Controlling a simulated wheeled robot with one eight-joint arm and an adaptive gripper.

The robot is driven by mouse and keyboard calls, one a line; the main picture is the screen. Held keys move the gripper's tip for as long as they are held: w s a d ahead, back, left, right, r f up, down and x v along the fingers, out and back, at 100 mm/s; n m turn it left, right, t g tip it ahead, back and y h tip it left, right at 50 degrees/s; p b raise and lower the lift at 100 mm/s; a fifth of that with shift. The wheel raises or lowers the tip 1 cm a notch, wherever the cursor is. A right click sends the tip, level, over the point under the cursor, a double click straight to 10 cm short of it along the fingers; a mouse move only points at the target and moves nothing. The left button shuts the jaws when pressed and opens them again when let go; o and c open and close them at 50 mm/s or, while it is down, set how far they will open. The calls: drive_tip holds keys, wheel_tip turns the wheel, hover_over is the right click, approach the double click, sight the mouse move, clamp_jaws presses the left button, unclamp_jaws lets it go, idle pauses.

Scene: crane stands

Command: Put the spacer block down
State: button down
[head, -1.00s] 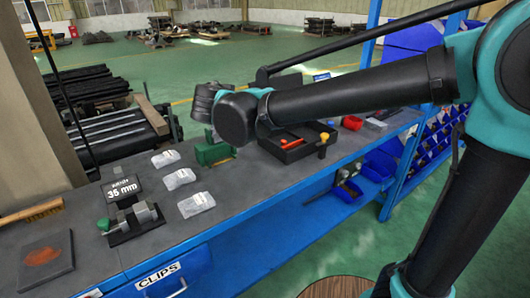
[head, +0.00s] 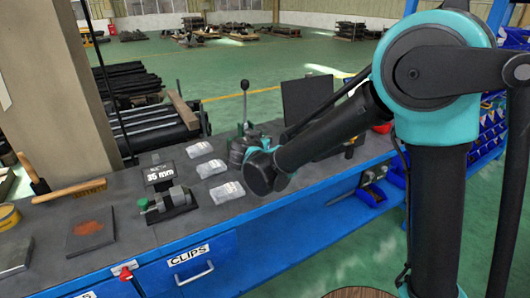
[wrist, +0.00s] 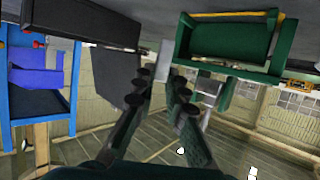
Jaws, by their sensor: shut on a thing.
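My gripper (wrist: 160,88) shows in the wrist view, its two dark green fingers with black pads closed around a small pale grey piece (wrist: 163,72). This seems to be the spacer block, partly hidden by the fingers. The grey bench top (wrist: 155,22) fills the top of that inverted view, close to the fingertips; I cannot tell whether the block touches it. In the head view my wrist hides the fingers and block. A gauge fixture (head: 168,203) with a "35 mm" sign (head: 160,173) behind it stands on the bench to the left.
Several pale packets (head: 212,168) lie left of my wrist. A dark upright panel (head: 305,98) stands behind my arm.

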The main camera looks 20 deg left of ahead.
drive_tip(key=shift+f, duration=2.35)
drive_tip(key=shift+f, duration=0.1)
drive_tip(key=c, duration=1.6)
unclamp_jaws()
drive_tip(key=shift+o, duration=0.2)
